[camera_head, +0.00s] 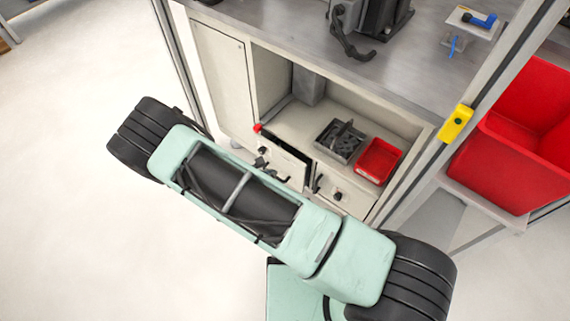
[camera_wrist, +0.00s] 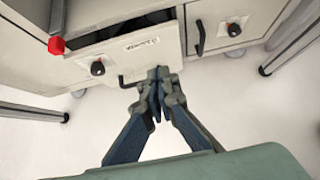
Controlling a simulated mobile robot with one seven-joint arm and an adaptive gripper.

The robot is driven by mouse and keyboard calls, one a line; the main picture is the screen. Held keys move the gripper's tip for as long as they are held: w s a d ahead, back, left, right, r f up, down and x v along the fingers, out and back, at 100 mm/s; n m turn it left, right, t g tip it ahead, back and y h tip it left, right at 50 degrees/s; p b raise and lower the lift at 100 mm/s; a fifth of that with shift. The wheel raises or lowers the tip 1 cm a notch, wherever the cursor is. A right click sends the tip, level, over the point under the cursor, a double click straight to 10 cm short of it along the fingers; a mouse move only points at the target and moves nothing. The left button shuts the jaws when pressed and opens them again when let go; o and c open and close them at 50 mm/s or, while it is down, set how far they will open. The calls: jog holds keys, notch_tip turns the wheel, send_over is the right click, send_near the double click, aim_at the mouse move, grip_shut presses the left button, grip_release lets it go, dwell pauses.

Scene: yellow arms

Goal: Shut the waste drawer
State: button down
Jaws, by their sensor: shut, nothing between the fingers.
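The waste drawer is a pale front panel (camera_wrist: 150,55) with a small printed label, a black handle and a round dark lock. It stands partly pulled out, with a dark gap behind its top edge. In the head view its front (camera_head: 285,165) shows below the open shelf, partly hidden by my arm. My gripper (camera_wrist: 158,75) is shut and empty, its fingertips in front of the panel's lower middle, just right of the handle. I cannot tell whether they touch the panel. A red block (camera_wrist: 56,45) sits at the left beside the drawer's top.
A closed drawer (camera_wrist: 225,25) with its own handle and lock is on the right. The shelf above holds a grey bin (camera_head: 340,141) and a red tray (camera_head: 379,161). A metal post with a yellow box (camera_head: 456,123) and a large red crate (camera_head: 515,165) stand right. Open floor lies left.

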aim_at(296, 158)
jog(key=b+x, duration=0.1)
jog(key=x, duration=0.3)
jog(key=w+r+b+x, duration=0.1)
jog(key=x, duration=0.3)
jog(key=d+b+x, duration=0.1)
jog(key=x, duration=0.3)
jog(key=shift+w+r, duration=0.2)
jog(key=shift+w+d, duration=0.2)
jog(key=shift+w, duration=0.15)
jog(key=shift+w+d+b, duration=0.35)
jog(key=shift+w+d, duration=0.55)
jog(key=shift+w, duration=0.15)
